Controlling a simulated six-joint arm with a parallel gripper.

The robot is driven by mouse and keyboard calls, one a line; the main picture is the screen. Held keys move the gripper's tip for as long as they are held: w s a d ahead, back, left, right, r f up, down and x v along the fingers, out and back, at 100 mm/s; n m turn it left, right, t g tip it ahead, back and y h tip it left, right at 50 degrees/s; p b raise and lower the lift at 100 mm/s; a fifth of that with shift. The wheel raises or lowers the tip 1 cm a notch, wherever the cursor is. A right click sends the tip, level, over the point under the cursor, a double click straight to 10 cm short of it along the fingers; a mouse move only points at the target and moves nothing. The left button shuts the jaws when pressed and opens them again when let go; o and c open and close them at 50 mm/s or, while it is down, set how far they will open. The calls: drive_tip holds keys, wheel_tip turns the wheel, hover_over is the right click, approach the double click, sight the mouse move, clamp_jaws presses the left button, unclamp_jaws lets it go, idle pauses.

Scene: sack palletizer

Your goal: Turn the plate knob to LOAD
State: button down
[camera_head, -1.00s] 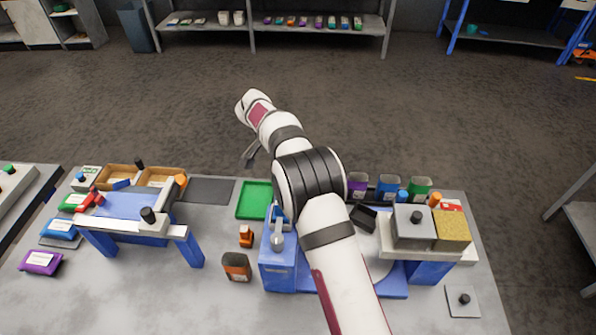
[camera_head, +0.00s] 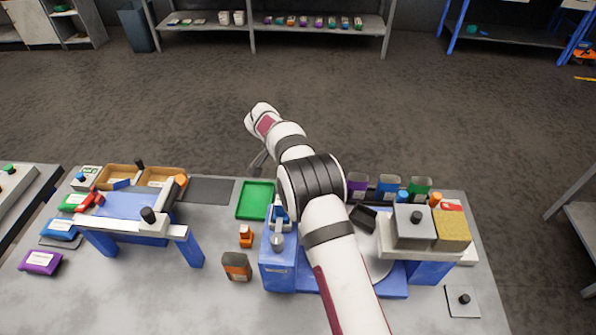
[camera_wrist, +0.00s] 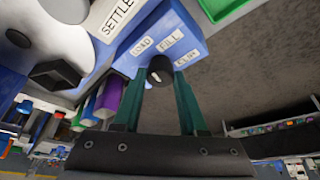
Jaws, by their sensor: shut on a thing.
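The plate knob (camera_wrist: 160,66) is a small black round knob with a white mark, on the blue housing (camera_wrist: 150,32) in the wrist view. White labels beside it read LOAD (camera_wrist: 143,46), FILL (camera_wrist: 170,40) and one that looks like CLSE (camera_wrist: 186,57). I cannot tell which label the knob's mark points to. My gripper (camera_wrist: 160,82) has its two teal fingers on either side of the knob, shut on it. In the head view the blue housing (camera_head: 277,270) stands left of my arm. The knob is hidden there, and my gripper (camera_head: 261,160) shows only partly.
A white SETTLE label (camera_wrist: 117,17) lies near the housing. Purple (camera_head: 357,186), blue (camera_head: 388,187) and green (camera_head: 419,187) containers stand right of my arm. A green tray (camera_head: 255,201) lies left of it. An orange-brown jar (camera_head: 236,267) stands beside the housing.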

drive_tip(key=n, duration=0.3)
drive_tip(key=shift+t+y, duration=0.4)
drive_tip(key=shift+c, duration=2.2)
unclamp_jaws()
drive_tip(key=v, duration=1.6)
drive_tip(key=shift+d, duration=0.15)
